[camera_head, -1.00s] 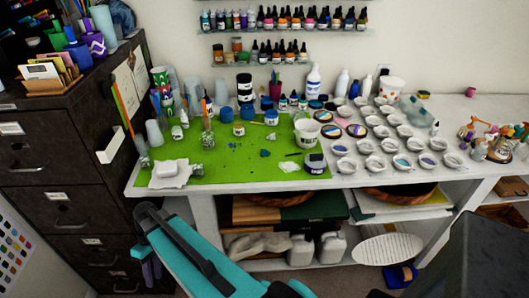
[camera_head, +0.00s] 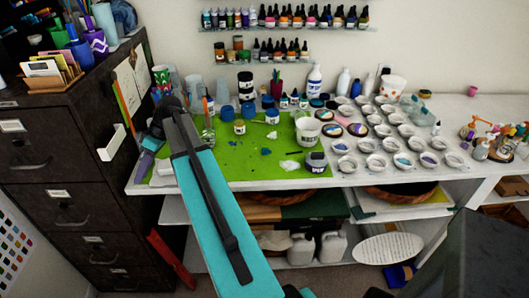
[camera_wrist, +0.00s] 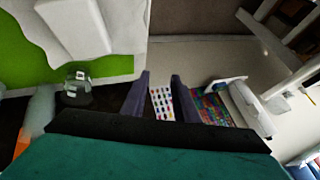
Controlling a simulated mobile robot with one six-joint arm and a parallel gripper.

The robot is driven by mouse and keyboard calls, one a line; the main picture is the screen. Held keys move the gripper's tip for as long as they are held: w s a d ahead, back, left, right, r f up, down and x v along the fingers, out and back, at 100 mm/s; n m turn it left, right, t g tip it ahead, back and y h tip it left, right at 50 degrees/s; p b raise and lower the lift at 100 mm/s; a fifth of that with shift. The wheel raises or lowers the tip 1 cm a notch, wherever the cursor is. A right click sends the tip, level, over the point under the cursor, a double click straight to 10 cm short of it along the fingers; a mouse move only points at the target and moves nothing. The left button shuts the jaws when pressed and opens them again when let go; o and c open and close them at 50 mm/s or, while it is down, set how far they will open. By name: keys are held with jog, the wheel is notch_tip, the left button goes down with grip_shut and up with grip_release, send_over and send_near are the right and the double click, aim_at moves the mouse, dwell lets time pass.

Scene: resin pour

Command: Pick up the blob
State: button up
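A white patch (camera_head: 289,165) lies nearby on the mat; I cannot tell which patch the task calls the blob. My gripper (camera_head: 148,156) is at the table's left end, left of the blob and well apart from it. In the wrist view, its two purple fingers (camera_wrist: 158,100) stand apart with nothing between them. The blue blob is not seen in the wrist view. My arm hides part of the mat's left side.
Several small dishes (camera_head: 402,161) fill the table's right. A dark cabinet (camera_head: 60,160) stands close left of my gripper. A glass jar (camera_wrist: 76,85) shows in the wrist view.

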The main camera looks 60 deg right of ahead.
jog(key=s+d+r+h, duration=0.15)
jog(key=s+d, duration=0.25)
jog(key=d, duration=0.4)
jog(key=s+d+r+m, duration=0.15)
jog(key=s+d, duration=0.25)
jog(key=d, duration=0.4)
jog(key=s+d+r+h, duration=0.15)
jog(key=s+d, duration=0.25)
jog(key=d, duration=0.5)
jog(key=s+d+r, duration=0.2)
jog(key=s+d, duration=0.6)
jog(key=s, duration=0.1)
jog(key=s+d+r+h, duration=0.1)
jog(key=s+d+r, duration=0.1)
jog(key=s+d, duration=0.6)
jog(key=shift+s+r+m+t+p, duration=0.25)
jog(key=shift+s+m+t+p, duration=0.2)
jog(key=shift+s, duration=0.35)
jog(key=shift+f, duration=0.1)
jog(key=p, duration=0.2)
send_near(266, 149)
jog(key=w+f, duration=0.1)
jog(key=f, duration=0.1)
jog(key=shift+w+a+f, duration=0.2)
jog(key=shift+a+f, duration=0.05)
jog(key=shift+f, duration=0.05)
jog(key=shift+f, duration=0.1)
jog(key=shift+p+x, duration=1.4)
jog(key=shift+x, duration=1.1)
